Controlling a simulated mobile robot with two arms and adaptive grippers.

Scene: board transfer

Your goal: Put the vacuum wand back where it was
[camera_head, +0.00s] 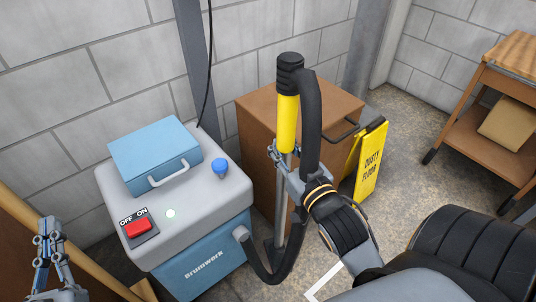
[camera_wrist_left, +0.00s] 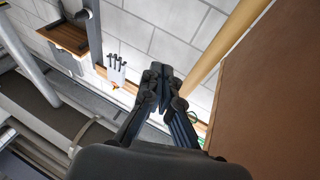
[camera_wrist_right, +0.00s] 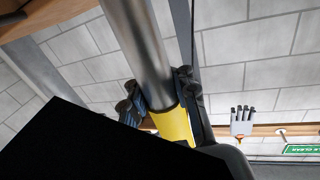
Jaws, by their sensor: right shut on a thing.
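The vacuum wand has a yellow grip section (camera_head: 288,122) with a black top and a grey metal tube (camera_head: 281,215) below it. It stands about upright in front of a brown cabinet. My right gripper (camera_head: 289,163) is shut on the wand just below the yellow part; the right wrist view shows its fingers (camera_wrist_right: 157,105) on both sides of the tube. A black hose (camera_head: 310,125) curves from the wand's top down to the vacuum machine (camera_head: 205,270).
The blue and grey machine carries a light-blue case (camera_head: 155,152), a blue knob (camera_head: 220,167) and a red switch (camera_head: 138,229). Behind the wand is the brown cabinet (camera_head: 255,165). A yellow floor sign (camera_head: 370,160) stands to its right. A wooden cart (camera_head: 480,140) is at the far right.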

